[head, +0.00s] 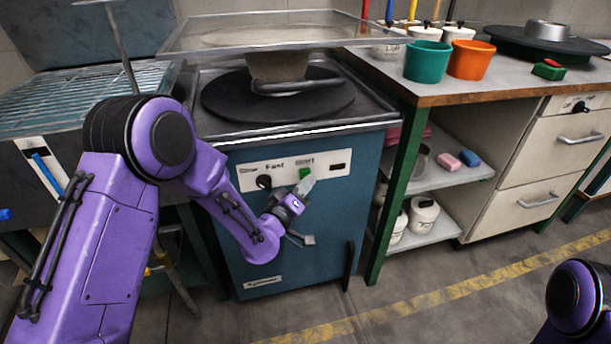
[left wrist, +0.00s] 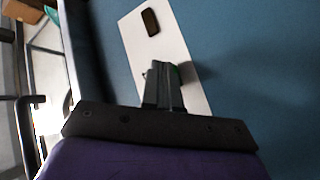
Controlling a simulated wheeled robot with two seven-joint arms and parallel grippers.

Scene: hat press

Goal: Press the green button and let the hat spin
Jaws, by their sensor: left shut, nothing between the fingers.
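The green button (head: 305,173) is on the white control panel (head: 254,178) on the front of the blue machine (head: 262,228). My left gripper (head: 309,184) is shut and empty, with its fingertips at or just in front of the button; I cannot tell if they touch. In the left wrist view the shut fingers (left wrist: 164,72) point at the white panel (left wrist: 138,37) and hide the button. The hat (head: 278,68) sits on the dark round plate (head: 222,98) on top of the machine. My right gripper is out of view.
A dark knob (head: 264,182) is left of the button, and a dark switch (head: 338,166) is right of it. A wooden-topped bench (head: 440,92) with a green pot (head: 427,61) and an orange pot (head: 471,59) stands to the right. A wire rack (head: 80,95) is at left.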

